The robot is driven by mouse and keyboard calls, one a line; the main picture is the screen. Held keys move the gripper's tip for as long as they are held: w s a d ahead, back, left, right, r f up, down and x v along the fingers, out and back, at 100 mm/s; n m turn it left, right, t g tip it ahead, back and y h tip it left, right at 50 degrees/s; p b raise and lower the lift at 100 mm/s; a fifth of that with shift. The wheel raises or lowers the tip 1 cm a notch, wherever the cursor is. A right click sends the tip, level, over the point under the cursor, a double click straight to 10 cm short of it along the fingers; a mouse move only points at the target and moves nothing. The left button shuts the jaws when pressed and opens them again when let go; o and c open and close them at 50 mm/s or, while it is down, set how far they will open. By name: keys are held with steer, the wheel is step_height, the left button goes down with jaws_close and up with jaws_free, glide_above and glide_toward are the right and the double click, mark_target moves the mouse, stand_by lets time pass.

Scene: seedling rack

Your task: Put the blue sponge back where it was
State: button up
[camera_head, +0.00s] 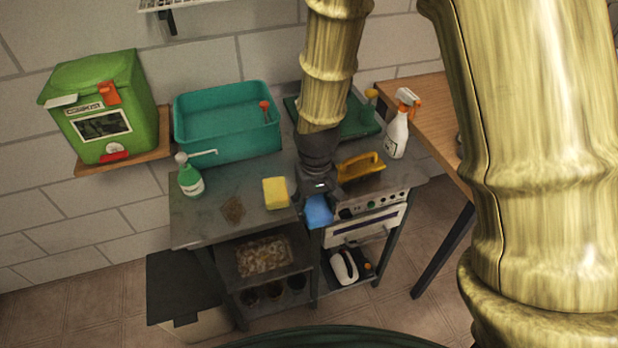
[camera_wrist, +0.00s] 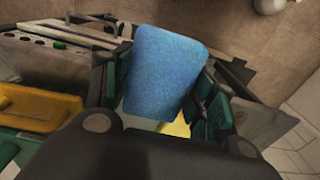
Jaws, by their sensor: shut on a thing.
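The blue sponge (camera_head: 319,211) is at the front edge of the grey workbench (camera_head: 205,222), just below my gripper (camera_head: 316,195). In the wrist view the blue sponge (camera_wrist: 166,72) sits between the two fingers of my gripper (camera_wrist: 160,95), which is shut on it. A yellow sponge (camera_head: 275,193) lies on the bench to the left of the blue one. A bit of yellow (camera_wrist: 178,126) shows under the blue sponge in the wrist view. I cannot tell whether the blue sponge touches the bench.
A green soap bottle (camera_head: 190,178) and teal basin (camera_head: 225,140) stand to the left. A yellow brush-like item (camera_head: 361,166) and a white spray bottle (camera_head: 397,130) stand to the right. A shelf below holds a tray (camera_head: 263,257).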

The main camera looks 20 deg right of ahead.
steer(key=w+d+p, duration=0.1)
steer(key=w, duration=0.3)
steer(key=w+f+p, duration=0.1)
steer(key=w, duration=0.3)
steer(key=w+d+p, duration=0.1)
steer(key=w, duration=0.3)
steer(key=shift+w+d+f+p, duration=0.1)
steer(key=shift+d+f+p, duration=0.05)
steer(key=shift+d+p, duration=0.15)
steer(key=shift+f+p, duration=0.85)
steer(key=shift+f, duration=0.9)
steer(key=shift+f, duration=0.15)
steer(key=o, duration=1)
steer(key=shift+c, duration=0.2)
steer(key=shift+r, duration=0.25)
step_height(320, 180, up, 12)
steer(key=b, duration=0.4)
steer(key=shift+f, duration=0.1)
